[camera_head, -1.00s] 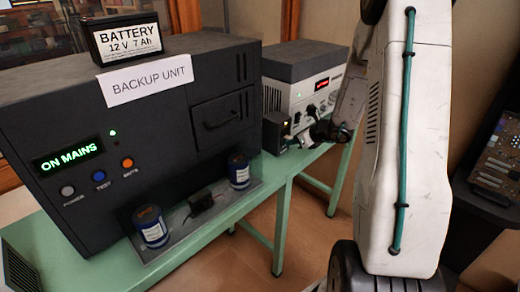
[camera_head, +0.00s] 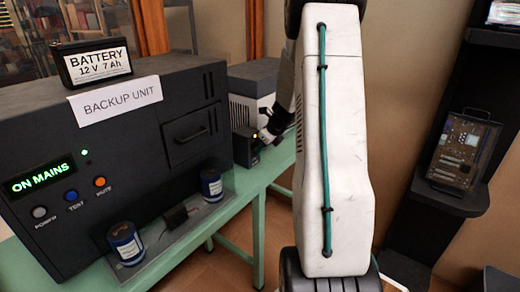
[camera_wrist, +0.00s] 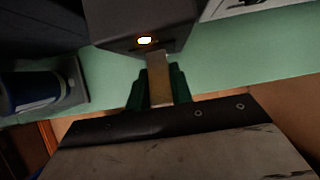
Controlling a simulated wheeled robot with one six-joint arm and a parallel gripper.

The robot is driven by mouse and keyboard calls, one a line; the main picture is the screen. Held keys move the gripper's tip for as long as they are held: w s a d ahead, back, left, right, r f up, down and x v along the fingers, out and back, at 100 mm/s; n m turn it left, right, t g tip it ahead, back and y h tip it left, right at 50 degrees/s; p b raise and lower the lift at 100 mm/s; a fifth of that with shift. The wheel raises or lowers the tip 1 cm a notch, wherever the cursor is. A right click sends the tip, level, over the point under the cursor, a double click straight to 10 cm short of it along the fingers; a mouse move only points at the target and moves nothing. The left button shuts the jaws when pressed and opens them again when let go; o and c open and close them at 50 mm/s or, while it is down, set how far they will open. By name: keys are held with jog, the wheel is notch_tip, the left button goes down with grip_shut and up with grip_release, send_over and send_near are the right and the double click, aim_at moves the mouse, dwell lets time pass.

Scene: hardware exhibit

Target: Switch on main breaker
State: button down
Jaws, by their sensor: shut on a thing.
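The breaker appears to be the small dark box (camera_head: 243,152) with a lit orange lamp on the green bench, right of the backup unit. It also shows at the top of the wrist view (camera_wrist: 150,22), its lamp glowing. A flat tan lever (camera_wrist: 157,70) sticks out of its face below the lamp. My gripper (camera_wrist: 157,80) is shut on this lever, with dark green fingers on either side. In the head view my gripper (camera_head: 272,136) is small and dark at the box's right side. Its fingertips and the lever are not clear there.
The black backup unit (camera_head: 100,130) reads ON MAINS and carries a battery (camera_head: 97,65). A white-grey unit (camera_head: 250,95) stands behind, partly hidden by my arm. A dark shelf (camera_head: 445,200) stands right.

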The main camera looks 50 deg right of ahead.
dwell(0.3)
jog(key=c, duration=1.2)
grip_release()
jog(key=shift+c, duration=0.2)
jog(key=v, duration=0.7)
jog(key=shift+s+r, duration=0.2)
jog(key=shift+r, duration=0.1)
